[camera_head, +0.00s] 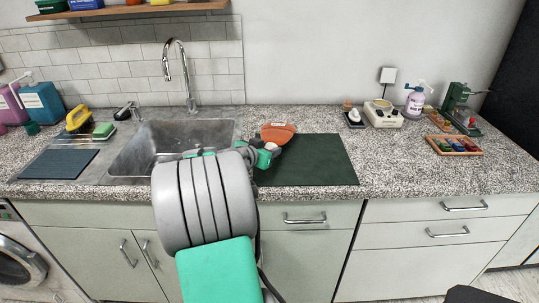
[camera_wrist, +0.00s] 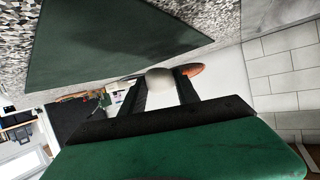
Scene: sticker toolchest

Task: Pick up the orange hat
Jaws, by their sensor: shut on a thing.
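The orange hat (camera_head: 278,132) shows in the head view at the end of my arm, near the left back corner of the dark green mat. It has a rounded orange top with a small pale patch. My gripper (camera_head: 272,148) is shut on it. In the wrist view, a pale rounded part sits between the fingertips of my gripper (camera_wrist: 160,83). The orange edge of the hat (camera_wrist: 196,70) sticks out past the right finger. My arm hides part of the hat's underside, and I cannot tell whether it touches the counter.
The dark green mat (camera_head: 318,165) lies bare on the speckled counter (camera_head: 385,165). The sink (camera_head: 160,150) with its tall tap (camera_head: 188,80) is to the left. A wooden tray of small items (camera_head: 455,146), a white device (camera_head: 383,115) and a pump bottle (camera_head: 414,103) stand to the right.

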